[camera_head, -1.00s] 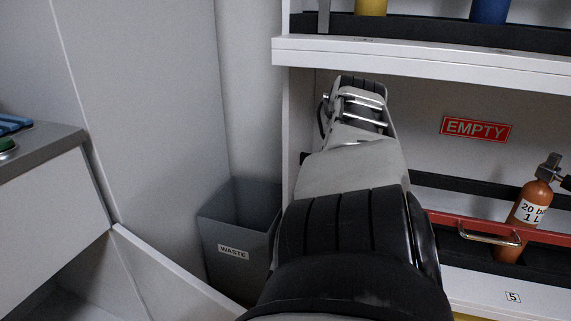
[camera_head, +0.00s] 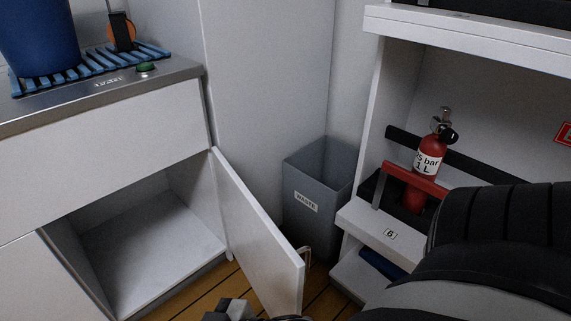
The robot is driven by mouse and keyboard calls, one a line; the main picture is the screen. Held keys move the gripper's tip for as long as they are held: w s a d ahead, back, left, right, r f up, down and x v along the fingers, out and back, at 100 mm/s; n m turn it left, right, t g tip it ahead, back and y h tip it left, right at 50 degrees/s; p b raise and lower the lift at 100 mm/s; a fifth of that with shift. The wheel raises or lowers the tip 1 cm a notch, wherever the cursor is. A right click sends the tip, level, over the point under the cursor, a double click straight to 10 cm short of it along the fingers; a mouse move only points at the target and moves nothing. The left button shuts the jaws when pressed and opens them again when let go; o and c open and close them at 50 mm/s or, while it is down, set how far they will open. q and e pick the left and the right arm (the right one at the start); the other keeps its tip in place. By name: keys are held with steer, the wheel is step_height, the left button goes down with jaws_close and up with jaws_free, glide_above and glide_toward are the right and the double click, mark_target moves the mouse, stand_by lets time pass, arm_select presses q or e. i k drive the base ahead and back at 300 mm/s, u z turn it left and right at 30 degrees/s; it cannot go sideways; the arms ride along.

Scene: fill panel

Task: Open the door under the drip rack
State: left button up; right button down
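The blue slatted drip rack (camera_head: 110,66) lies on the grey counter at the upper left. Below the counter's white front, the white cabinet door (camera_head: 250,235) stands swung outward, hinged on its right side. The cabinet (camera_head: 150,245) behind it is open and looks empty. A dark grey part, apparently my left gripper (camera_head: 235,310), shows at the bottom edge near the door's lower end. It is mostly cut off; I cannot tell its opening or contact. My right arm fills the lower right; its gripper is out of view.
A grey waste bin (camera_head: 317,205) stands in the corner behind the door. A white shelf (camera_head: 370,230) with a red cylinder (camera_head: 428,165) behind a red bar is at right. A blue container (camera_head: 38,45) stands on the rack. Wooden floor shows below the door.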

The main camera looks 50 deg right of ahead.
mark_target(276, 272)
steer(key=z, duration=2.25)
steer(key=k, duration=0.9)
steer(key=u, duration=1.45)
steer(key=i, duration=0.45)
steer(key=z, duration=0.1)
